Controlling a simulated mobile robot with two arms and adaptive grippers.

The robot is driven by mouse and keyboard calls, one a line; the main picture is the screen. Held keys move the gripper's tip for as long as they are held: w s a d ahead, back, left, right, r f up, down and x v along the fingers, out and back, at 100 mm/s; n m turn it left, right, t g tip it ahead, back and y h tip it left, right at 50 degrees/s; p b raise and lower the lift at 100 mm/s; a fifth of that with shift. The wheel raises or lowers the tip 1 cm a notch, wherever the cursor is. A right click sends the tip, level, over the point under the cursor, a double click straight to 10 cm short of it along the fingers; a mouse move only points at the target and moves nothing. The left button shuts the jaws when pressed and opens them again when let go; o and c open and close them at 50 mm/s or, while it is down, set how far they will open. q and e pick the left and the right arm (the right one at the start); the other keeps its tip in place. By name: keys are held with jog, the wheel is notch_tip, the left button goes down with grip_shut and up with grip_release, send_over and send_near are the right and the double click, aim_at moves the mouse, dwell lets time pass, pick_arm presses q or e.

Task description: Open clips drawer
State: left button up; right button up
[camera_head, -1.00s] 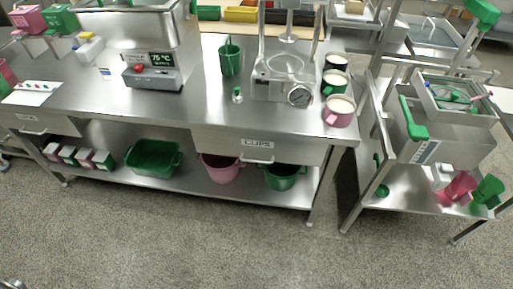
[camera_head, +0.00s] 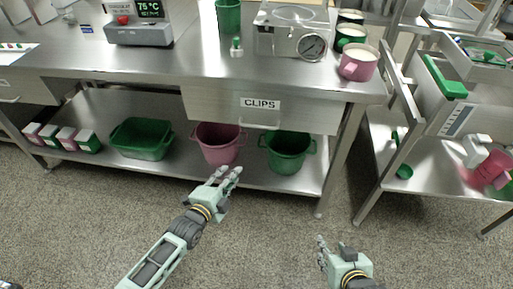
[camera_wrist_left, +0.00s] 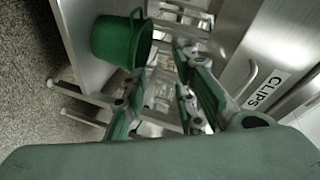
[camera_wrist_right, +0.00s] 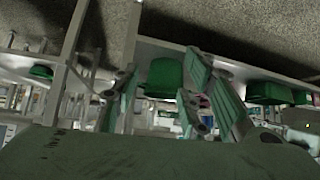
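The clips drawer (camera_head: 222,104) sits under the steel table's top, with a white CLIPS label (camera_head: 260,104) and a bar handle (camera_head: 259,125) on its front. It looks shut. My left gripper (camera_head: 227,174) is open and empty, below and left of the handle, in front of the lower shelf. In the left wrist view the label (camera_wrist_left: 266,91) and handle (camera_wrist_left: 240,82) show to the right of the spread fingers (camera_wrist_left: 160,95). My right gripper (camera_head: 334,244) is low over the floor, right of the drawer and apart from it. Its fingers (camera_wrist_right: 160,95) are spread and empty.
A pink bucket (camera_head: 219,149), a green bucket (camera_head: 288,158) and a green tub (camera_head: 141,142) stand on the lower shelf. Mugs (camera_head: 357,66) and a dial-gauge machine (camera_head: 292,38) stand on the tabletop. A steel cart is at right. The floor in front is clear.

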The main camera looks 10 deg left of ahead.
pick_arm(q)
jog(key=w+d+r+m+t+h+b, duration=0.1)
jog(key=d+r+m+t+h+b, duration=0.15)
jog(key=r, duration=0.35)
jog(key=w+d+r+m+t+h+b, duration=0.1)
jog(key=w+d+r+m+b, duration=0.1)
jog(key=r+m+b, duration=0.3)
jog(key=w+d+r+n, duration=0.1)
jog(key=w+d+r, duration=0.1)
jog(key=w, duration=0.4)
jog(key=shift+w+d+r+p, duration=0.25)
jog(key=shift+w+d+p, duration=0.05)
jog(key=shift+d, duration=0.05)
pick_arm(e)
jog(key=w+a+r+t+y, duration=0.1)
jog(key=r+t, duration=0.3)
jog(key=r, duration=0.5)
jog(key=w+a+r+t+y, duration=0.1)
jog(key=w+r+t, duration=0.2)
jog(key=r, duration=0.7)
jog(key=shift+w+a+r+t, duration=0.2)
jog(key=shift+a+r+t, duration=0.05)
jog(key=shift+t, duration=0.15)
pick_arm(q)
jog(key=shift+n, duration=0.25)
jog(key=shift+c, duration=0.4)
grip_shut()
jog(key=shift+f, duration=0.1)
